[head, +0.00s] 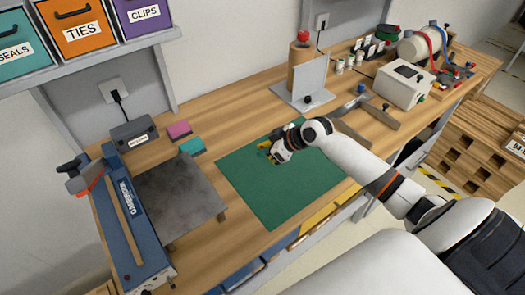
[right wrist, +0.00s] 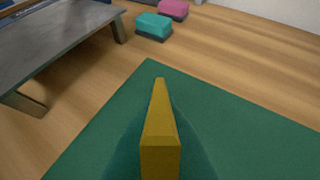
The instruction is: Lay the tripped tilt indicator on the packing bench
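The packing bench (head: 330,118) has a light wood top and runs along the wall in the head view. A green mat (head: 245,185) lies flat on it and also fills the lower part of the right wrist view (right wrist: 250,125). My right gripper (head: 268,151) is over the upper part of this mat, pointing left. Small yellow parts show at its tip. In the right wrist view a single yellow bar, probably a finger (right wrist: 160,130), stands over the mat. I cannot make out whether anything is between the fingers. I cannot pick out a tilt indicator. My left gripper is out of view.
A grey metal stand (head: 180,195) and a blue sealer (head: 130,220) are left of the mat. Pink (head: 179,129) and teal (head: 192,146) blocks lie behind it. A white-panelled stand (head: 310,80) and a white printer-like box (head: 403,85) are further right. The mat's lower part is clear.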

